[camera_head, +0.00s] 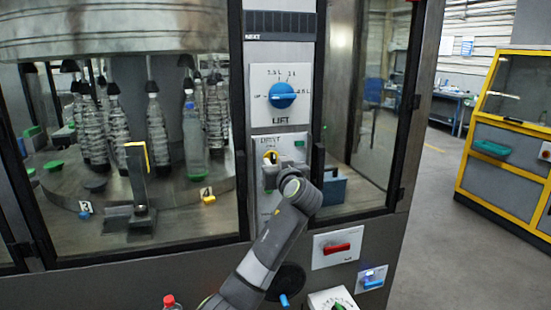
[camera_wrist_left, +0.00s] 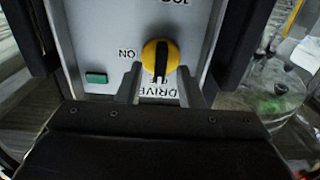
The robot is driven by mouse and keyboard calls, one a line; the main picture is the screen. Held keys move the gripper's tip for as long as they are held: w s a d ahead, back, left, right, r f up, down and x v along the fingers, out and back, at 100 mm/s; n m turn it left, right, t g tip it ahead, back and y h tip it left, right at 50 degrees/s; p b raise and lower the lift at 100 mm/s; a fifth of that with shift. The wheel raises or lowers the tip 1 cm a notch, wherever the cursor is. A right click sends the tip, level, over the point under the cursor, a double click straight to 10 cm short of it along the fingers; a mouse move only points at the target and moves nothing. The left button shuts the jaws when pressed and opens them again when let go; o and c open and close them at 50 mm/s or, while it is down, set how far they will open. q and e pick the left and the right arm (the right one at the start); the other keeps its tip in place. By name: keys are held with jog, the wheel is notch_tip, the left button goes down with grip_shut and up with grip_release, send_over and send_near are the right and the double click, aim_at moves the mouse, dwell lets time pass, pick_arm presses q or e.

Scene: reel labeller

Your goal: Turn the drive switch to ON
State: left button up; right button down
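In the head view the switch (camera_head: 270,157) is partly hidden by my left gripper (camera_head: 270,174). In the wrist view the left gripper's fingers (camera_wrist_left: 160,82) are apart, one on each side below the knob; contact cannot be told. My right gripper is not in view.
A blue LIFT knob (camera_head: 282,95) sits above the drive panel. A green button (camera_wrist_left: 96,78) is beside the switch. Below are a red handle (camera_head: 336,248) and a blue switch (camera_head: 373,280). Glass doors with bottles (camera_head: 157,135) are left. Open floor (camera_head: 430,220) is right.

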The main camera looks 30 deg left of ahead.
pick_arm(q)
jog(key=shift+w+a, duration=0.3)
jog(key=shift+a, duration=0.05)
grip_shut()
